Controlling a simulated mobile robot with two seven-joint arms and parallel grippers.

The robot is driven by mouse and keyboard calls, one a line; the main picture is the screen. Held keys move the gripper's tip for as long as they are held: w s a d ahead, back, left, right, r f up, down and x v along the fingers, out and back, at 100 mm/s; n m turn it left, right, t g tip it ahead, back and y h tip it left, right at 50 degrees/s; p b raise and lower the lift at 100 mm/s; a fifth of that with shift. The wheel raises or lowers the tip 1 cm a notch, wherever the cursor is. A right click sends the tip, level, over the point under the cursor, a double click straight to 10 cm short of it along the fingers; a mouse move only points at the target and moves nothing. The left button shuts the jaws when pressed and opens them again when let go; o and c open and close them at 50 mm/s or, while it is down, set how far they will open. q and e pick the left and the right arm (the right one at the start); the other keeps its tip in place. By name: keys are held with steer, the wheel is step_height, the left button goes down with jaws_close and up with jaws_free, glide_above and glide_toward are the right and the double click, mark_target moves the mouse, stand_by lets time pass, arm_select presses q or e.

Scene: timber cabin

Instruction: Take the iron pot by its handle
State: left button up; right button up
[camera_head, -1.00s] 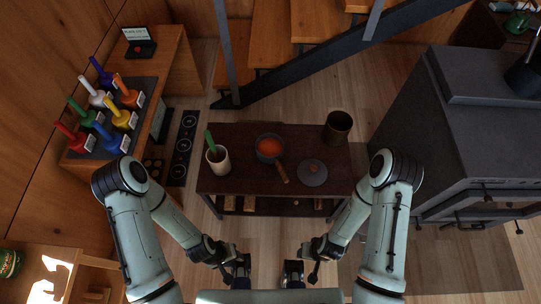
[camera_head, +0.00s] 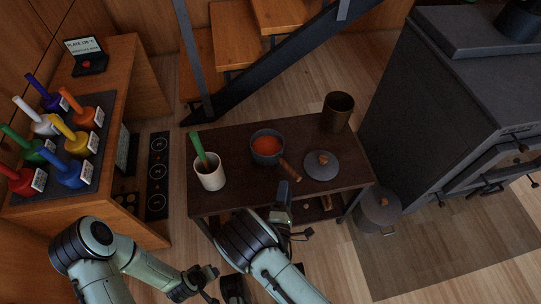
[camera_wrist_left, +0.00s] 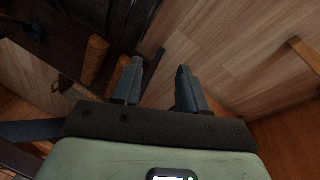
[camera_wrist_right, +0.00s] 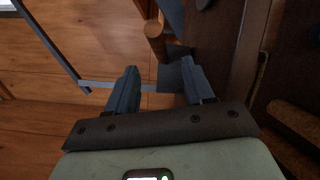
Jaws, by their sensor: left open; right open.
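The iron pot (camera_head: 267,147) is small, dark and round with red contents. It stands on the dark table, its wooden handle (camera_head: 290,170) pointing to the front right. My right gripper (camera_head: 284,190) is open and empty at the table's front edge, just short of the handle's end. In the right wrist view, a wooden rod end (camera_wrist_right: 154,37) shows ahead of the right fingers (camera_wrist_right: 158,88); I cannot tell for sure that it is the handle. My left gripper (camera_head: 233,290) is low in front of the table. It also shows open and empty in the left wrist view (camera_wrist_left: 158,78).
On the table (camera_head: 230,139) are a grey lid (camera_head: 321,166) right of the handle, a white crock (camera_head: 209,174) with a green-handled tool, and a brown container (camera_head: 337,111). A lidded dark pot (camera_head: 380,209) is on the floor beside the stove (camera_head: 420,110).

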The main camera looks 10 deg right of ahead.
mark_target(287, 164)
steer(key=x, duration=0.4)
steer(key=shift+w+d+f+b, duration=0.1)
steer(key=shift+w+b, duration=0.3)
steer(key=x, duration=0.1)
steer(key=b+x, duration=0.1)
steer(key=x, duration=0.1)
steer(key=b+x, duration=0.1)
steer(key=x, duration=0.1)
steer(key=shift+w+a, duration=0.25)
steer(key=shift+a, duration=0.15)
jaws_close()
arm_select(q)
steer(key=s+f+g, duration=0.2)
steer(key=s+f, duration=0.2)
steer(key=s, duration=0.1)
steer(key=shift+s+a+f, duration=0.35)
steer(key=shift+a, duration=0.05)
arm_select(e)
steer(key=shift+r, duration=0.2)
